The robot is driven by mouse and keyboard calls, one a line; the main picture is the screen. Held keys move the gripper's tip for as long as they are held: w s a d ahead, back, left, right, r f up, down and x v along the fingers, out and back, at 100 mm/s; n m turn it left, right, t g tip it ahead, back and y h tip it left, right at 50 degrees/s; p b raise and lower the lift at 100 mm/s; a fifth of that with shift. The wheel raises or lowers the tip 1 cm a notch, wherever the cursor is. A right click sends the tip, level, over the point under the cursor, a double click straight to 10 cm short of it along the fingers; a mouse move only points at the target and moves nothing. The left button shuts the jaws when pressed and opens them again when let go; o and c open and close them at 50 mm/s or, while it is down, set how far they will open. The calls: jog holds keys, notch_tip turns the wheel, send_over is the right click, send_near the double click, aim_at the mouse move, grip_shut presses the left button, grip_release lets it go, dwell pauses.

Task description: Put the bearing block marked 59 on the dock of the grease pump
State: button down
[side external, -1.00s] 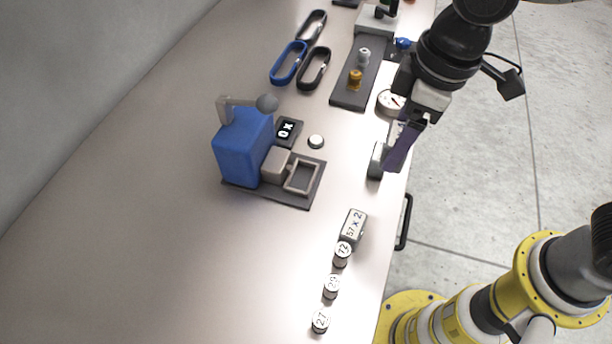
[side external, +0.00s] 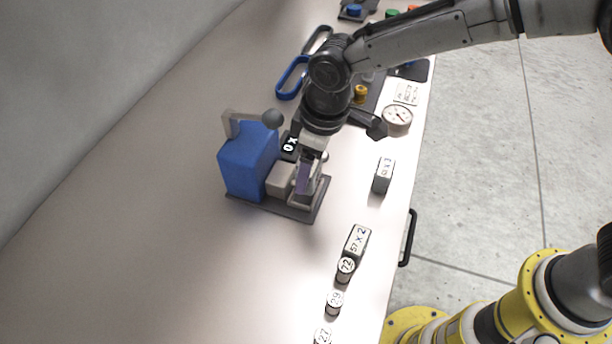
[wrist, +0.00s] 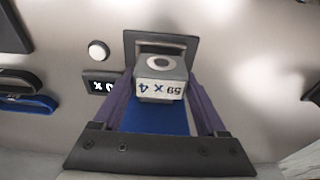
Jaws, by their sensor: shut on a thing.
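The bearing block (wrist: 161,88) is a grey block with a round ring on top and "59 x 4" on its face, upside down in the wrist view. My gripper (wrist: 160,84) is shut on it, a purple finger on each side. In the side view my gripper (side external: 308,190) is over the dock end of the grease pump (side external: 245,168), a blue box with a lever and grey knob. The dock's dark plate (wrist: 133,42) shows behind the block. Fingers hide most of the dock in the side view, and I cannot tell whether the block touches it.
A small dark display (side external: 290,145) stands beside the pump. Another block marked "x 3" (side external: 383,176) and a block marked "57 x 2" (side external: 357,241) stand to the right. Numbered cylinders line up below, including 72 (side external: 345,270). A dial gauge (side external: 397,117) lies upper right.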

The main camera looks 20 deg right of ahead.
aim_at(315, 166)
jog(key=shift+w+a+f, duration=0.25)
jog(key=shift+w+f, duration=0.05)
jog(key=shift+f, duration=1.55)
jog(key=shift+f, duration=0.15)
grip_release()
jog(key=shift+d, duration=0.1)
jog(key=r, duration=0.7)
jog(key=s+d+r, duration=0.1)
jog(key=r, duration=0.3)
jog(key=shift+s+r, duration=0.1)
jog(key=shift+r, duration=0.05)
jog(key=shift+s+d+r, duration=0.1)
jog(key=shift+d+r, duration=0.05)
jog(key=shift+r, duration=0.25)
jog(key=shift+r, duration=0.1)
